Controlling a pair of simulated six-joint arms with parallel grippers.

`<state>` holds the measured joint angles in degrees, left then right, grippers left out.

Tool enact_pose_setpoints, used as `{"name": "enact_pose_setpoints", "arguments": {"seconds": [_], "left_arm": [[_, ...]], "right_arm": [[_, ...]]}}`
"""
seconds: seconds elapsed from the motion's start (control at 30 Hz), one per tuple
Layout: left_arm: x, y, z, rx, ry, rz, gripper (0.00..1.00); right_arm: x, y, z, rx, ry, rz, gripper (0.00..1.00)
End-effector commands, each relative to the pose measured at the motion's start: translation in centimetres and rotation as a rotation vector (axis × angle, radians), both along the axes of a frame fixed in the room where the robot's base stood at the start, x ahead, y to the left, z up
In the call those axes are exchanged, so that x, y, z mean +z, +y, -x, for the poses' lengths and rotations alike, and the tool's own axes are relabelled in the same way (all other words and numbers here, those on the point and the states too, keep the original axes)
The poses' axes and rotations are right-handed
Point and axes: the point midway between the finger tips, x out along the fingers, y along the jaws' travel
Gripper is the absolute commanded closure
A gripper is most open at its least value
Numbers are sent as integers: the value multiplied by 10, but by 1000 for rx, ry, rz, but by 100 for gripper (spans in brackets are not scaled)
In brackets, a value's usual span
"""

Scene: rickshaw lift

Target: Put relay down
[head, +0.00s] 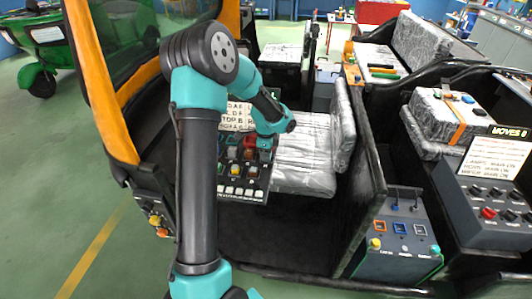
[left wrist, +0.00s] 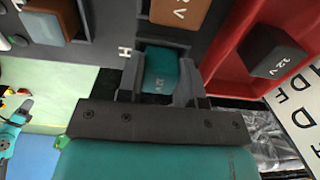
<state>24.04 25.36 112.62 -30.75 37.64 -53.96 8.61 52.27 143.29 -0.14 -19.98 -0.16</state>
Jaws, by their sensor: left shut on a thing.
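My left gripper (left wrist: 158,82) is shut on a teal relay (left wrist: 166,68) marked 12 V. The relay sits between the two fingers, at a dark socket beside a letter H on the grey panel (left wrist: 100,52). I cannot tell whether it is seated in the socket. In the head view my left arm reaches down to the relay panel (head: 229,191), with the left gripper (head: 263,142) at its upper right; the held relay is hard to make out there. My right gripper is not seen.
A red tray (left wrist: 222,75) with a dark relay (left wrist: 272,52) is close on the right.

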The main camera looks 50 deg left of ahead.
Motion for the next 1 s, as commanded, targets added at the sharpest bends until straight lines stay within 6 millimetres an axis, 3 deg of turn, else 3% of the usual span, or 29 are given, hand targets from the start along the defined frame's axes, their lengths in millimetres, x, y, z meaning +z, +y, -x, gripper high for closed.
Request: {"name": "enact_pose_setpoints", "arguments": {"seconds": [0.1, 0.13, 0.4, 0.77, 1.0], "left_arm": [[-3, 0, 0, 0, 1, 1, 90], [-3, 0, 0, 0, 1, 1, 66], [-3, 0, 0, 0, 0, 0, 41], [3, 0, 0, 0, -2, -1, 41], [33, 0, -1, 0, -4, -2, 41]], "right_arm": [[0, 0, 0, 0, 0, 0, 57], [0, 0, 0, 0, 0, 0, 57], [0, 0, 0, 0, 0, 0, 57], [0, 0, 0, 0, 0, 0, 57], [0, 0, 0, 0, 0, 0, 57]]}}
